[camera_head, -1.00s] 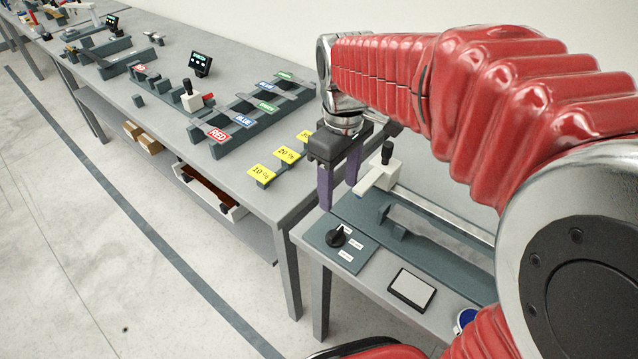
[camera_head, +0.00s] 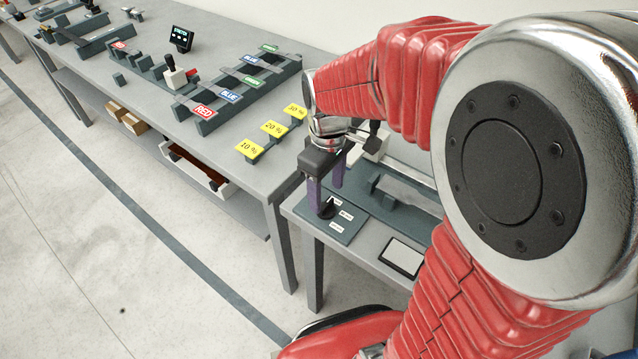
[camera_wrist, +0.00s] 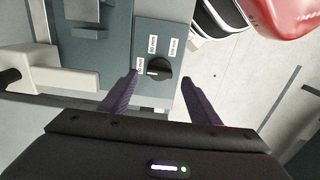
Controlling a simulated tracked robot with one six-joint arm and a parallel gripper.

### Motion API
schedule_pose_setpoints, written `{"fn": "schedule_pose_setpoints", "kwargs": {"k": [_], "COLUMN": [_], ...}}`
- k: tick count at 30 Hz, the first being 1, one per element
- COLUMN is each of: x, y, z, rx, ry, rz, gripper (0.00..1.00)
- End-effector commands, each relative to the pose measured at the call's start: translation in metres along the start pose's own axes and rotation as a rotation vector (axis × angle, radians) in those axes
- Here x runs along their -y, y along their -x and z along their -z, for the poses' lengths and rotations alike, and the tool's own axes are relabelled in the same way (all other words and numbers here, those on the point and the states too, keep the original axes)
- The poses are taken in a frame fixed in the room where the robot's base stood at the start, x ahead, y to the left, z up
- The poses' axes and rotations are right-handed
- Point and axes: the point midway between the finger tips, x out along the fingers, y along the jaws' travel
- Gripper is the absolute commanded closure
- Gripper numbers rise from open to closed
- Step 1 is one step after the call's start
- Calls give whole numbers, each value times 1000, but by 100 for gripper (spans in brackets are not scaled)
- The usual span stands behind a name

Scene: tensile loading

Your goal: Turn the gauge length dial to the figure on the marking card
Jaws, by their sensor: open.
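The gauge length dial (camera_wrist: 159,69) is a black knob with a pale pointer line on a grey-green plate (camera_wrist: 149,29). In the wrist view the pointer lies toward the label nearest my gripper. My gripper (camera_wrist: 158,84) is open, one purple finger on each side of the knob, apart from it sideways. In the head view my gripper (camera_head: 326,200) is down over the dial plate (camera_head: 337,224) and partly hides the dial (camera_head: 328,208). I cannot pick out a marking card with a readable figure.
A dark-framed pale panel (camera_head: 402,256) lies near the bench's front edge. A white clamp with a black handle stands beside the plate, partly hidden. Yellow cards (camera_head: 249,149) marked 10, 20 and 30 % stand on the neighbouring bench, with red, blue and green labelled racks behind.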

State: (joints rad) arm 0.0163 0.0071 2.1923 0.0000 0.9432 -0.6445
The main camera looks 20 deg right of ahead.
Motion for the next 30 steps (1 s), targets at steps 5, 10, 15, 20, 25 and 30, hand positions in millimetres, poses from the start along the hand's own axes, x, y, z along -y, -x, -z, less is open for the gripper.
{"fn": "schedule_pose_setpoints", "kwargs": {"k": [5,10,15,20,25,30], "x": [0,0,0,0,0,0], "y": [-24,-35,-36,-36,-35,-35], "z": [0,0,0,0,0,0], "rx": [2,0,-1,-1,-1,-1], "ry": [0,0,0,0,0,0], "rz": [1,0,-1,-1,-1,0], "gripper": [44,44,44,47,58,70]}}
